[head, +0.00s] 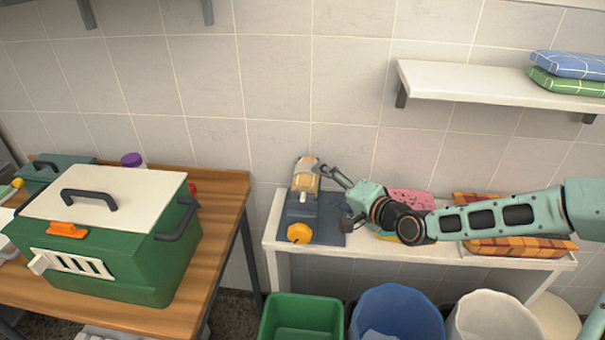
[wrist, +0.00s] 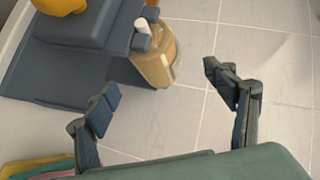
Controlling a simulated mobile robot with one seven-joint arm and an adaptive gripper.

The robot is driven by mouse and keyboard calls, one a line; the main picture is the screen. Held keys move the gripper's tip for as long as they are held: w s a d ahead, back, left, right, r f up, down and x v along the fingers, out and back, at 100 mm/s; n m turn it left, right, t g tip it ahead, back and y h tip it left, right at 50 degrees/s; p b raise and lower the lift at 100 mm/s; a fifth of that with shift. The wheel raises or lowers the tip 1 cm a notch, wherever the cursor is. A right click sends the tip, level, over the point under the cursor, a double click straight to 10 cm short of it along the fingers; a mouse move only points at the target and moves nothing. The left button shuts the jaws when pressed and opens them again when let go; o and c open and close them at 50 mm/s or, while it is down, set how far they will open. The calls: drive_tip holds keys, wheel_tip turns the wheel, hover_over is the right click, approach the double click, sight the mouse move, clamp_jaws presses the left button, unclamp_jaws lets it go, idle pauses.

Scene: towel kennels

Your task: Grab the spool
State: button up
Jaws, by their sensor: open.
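The spool looks to be the tan-orange cylinder (head: 306,180) at the back end of a dark blue-grey device (head: 300,212) on the white bench. The same spool (wrist: 156,64) shows in the wrist view, ahead of my gripper and between the lines of its two fingers. My gripper (head: 334,192) is open and empty, just right of the spool. In the wrist view my gripper's fingertips (wrist: 162,84) are spread wide. One fingertip looks very near the spool in the head view; I cannot tell whether it touches. Part of the spool is hidden by the device in the wrist view.
The device has an orange knob (head: 299,233) at its front. Folded cloths (head: 515,243) lie on the white bench (head: 400,252) to the right. A green carrier (head: 110,235) stands on a wooden table at left. Bins (head: 302,318) stand below. A shelf (head: 480,83) hangs above.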

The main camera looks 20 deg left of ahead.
sight(309, 177)
drive_tip(key=shift+p+x, duration=0.7)
drive_tip(key=shift+x, duration=4.1)
drive_tip(key=shift+d+f, duration=0.1)
drive_tip(key=shift+d, duration=0.05)
drive_tip(key=shift+c, duration=0.2)
drive_tip(key=c, duration=1.3)
